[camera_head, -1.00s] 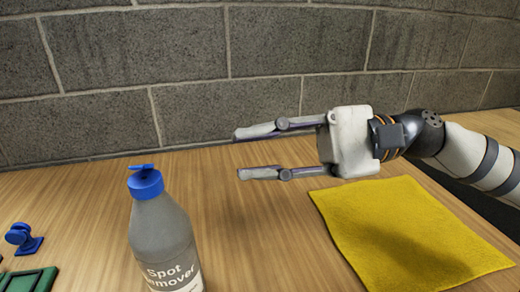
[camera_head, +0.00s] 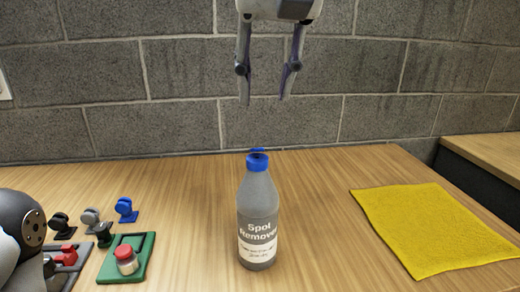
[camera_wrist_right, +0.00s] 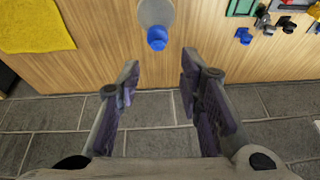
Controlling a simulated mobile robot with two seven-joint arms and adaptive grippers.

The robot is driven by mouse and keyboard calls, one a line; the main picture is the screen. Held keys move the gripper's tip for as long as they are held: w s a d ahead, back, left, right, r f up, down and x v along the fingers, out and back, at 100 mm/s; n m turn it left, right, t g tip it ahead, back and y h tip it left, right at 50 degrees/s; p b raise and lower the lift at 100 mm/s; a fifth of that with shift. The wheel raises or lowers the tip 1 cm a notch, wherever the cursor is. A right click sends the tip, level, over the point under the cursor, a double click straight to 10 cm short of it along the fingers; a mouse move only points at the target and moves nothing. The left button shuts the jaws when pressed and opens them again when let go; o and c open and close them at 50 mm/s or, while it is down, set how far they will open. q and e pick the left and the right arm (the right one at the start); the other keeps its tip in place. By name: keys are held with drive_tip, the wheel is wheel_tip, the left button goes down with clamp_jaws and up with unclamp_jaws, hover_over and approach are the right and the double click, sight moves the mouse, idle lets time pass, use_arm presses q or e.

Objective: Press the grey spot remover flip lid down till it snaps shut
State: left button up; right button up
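The spot remover bottle (camera_head: 257,207) is grey with a white-lettered label and stands upright on the wooden table. It has a blue cap (camera_head: 257,163); the blue flip lid (camera_head: 257,150) stands up at the cap's back edge, open. In the right wrist view the bottle (camera_wrist_right: 156,10) is at the top with its blue cap (camera_wrist_right: 157,40); the lid is hard to tell apart there. My right gripper (camera_head: 263,102) points down above the bottle, open and empty, with a clear gap to the cap. My left gripper is not in view.
A yellow cloth (camera_head: 430,228) lies on the right. On the left are a green tray (camera_head: 110,267) with a red-capped jar (camera_head: 126,260), a blue part (camera_head: 126,209) and several dark and grey parts. My left arm shows at the left edge. A grey block wall (camera_head: 160,125) stands behind the table.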

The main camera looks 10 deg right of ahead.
sight(258, 164)
drive_tip(key=shift+h, duration=0.3)
drive_tip(key=x, duration=1.2)
drive_tip(key=shift+w+a, duration=0.15)
drive_tip(key=shift+a, duration=0.1)
clamp_jaws()
